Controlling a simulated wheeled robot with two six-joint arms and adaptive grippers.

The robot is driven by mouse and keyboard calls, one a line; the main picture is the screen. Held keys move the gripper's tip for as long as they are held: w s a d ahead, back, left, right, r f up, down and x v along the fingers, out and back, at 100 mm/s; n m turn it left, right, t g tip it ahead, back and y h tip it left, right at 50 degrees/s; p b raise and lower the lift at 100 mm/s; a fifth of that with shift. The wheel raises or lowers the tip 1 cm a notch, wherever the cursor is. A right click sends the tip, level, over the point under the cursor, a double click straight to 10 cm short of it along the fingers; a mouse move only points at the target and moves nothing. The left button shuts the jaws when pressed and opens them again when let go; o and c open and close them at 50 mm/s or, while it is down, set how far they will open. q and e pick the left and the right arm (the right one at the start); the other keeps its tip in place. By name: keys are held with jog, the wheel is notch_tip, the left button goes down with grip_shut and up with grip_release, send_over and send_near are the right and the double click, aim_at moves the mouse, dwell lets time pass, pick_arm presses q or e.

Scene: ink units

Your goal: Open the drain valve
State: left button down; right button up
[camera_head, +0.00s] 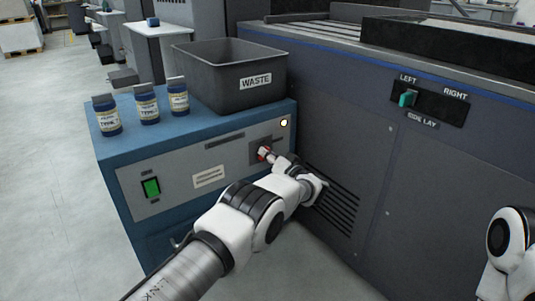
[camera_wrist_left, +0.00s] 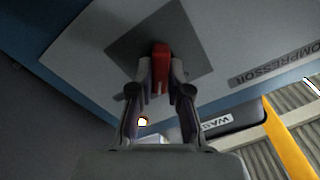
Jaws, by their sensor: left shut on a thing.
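The drain valve shows as a red handle (camera_wrist_left: 160,62) on a dark square plate (camera_wrist_left: 190,35) in the left wrist view. My left gripper (camera_wrist_left: 160,85) is shut on the red handle, one finger on each side. In the head view my left gripper (camera_head: 271,157) reaches the panel from below right. My right arm shows at the lower right edge of the head view; its gripper is out of view.
The dark machine (camera_head: 400,150) with a side lay switch (camera_head: 408,99) stands close at right.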

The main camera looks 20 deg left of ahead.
pick_arm(q)
jog(key=m, duration=0.5)
jog(key=shift+w+a+r+m, duration=0.15)
jog(key=shift+w+r+m, duration=0.05)
jog(key=shift+m, duration=0.1)
jog(key=m, duration=0.5)
dwell(0.4)
jog(key=c, duration=1.1)
grip_release()
jog(key=shift+w+f+m, duration=0.1)
jog(key=shift+f+m, duration=0.1)
jog(key=shift+m, duration=0.1)
jog(key=shift+f, duration=0.2)
